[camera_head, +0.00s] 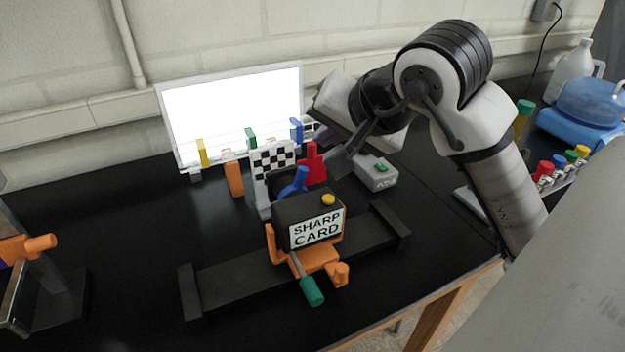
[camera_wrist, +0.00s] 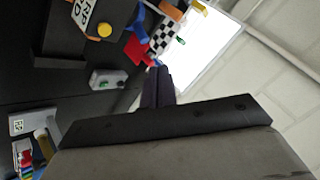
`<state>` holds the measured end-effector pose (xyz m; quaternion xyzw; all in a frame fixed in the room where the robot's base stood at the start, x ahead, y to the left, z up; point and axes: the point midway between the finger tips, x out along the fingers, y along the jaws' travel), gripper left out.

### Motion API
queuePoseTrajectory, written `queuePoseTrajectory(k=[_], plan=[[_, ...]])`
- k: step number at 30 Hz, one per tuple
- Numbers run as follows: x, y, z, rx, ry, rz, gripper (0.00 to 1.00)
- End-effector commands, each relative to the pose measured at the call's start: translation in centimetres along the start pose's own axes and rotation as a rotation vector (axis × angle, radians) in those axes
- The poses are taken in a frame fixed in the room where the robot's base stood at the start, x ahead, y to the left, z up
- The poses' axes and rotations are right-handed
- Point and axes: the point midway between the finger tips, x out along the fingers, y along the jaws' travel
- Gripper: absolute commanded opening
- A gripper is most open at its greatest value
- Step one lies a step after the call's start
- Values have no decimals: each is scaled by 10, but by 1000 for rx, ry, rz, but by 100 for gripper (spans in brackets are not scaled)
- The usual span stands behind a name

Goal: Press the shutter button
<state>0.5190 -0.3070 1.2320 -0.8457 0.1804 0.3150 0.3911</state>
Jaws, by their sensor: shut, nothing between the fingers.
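A dark camera-like box (camera_head: 293,211) with a "SHARP CARD" label sits on an orange mount (camera_head: 318,260) on a black rail. A yellow round button (camera_head: 328,199) is on its top; it also shows in the wrist view (camera_wrist: 105,30). A grey box (camera_head: 378,178) with a green button (camera_head: 381,167) stands behind it to the right; the wrist view shows this box too (camera_wrist: 108,80). My gripper (camera_head: 340,164) is shut and empty, above and behind the camera box, near the red part. Its dark fingers (camera_wrist: 156,84) point towards the board in the wrist view.
A checkered board (camera_head: 273,160), a red part (camera_head: 314,163) and a blue lever (camera_head: 296,182) stand close behind the box. A bright white panel (camera_head: 235,110) is at the back. Colored-cap tubes (camera_head: 560,166) stand at right. The table's left middle is clear.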

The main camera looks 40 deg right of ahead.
Motion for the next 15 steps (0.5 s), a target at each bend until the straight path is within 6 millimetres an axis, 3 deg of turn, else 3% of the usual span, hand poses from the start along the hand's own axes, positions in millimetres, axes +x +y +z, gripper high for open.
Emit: queuePoseTrajectory(k=[4,15], plan=[[-4,12,-2,-10,9,50,0],[-3,13,-2,-11,8,53,0]])
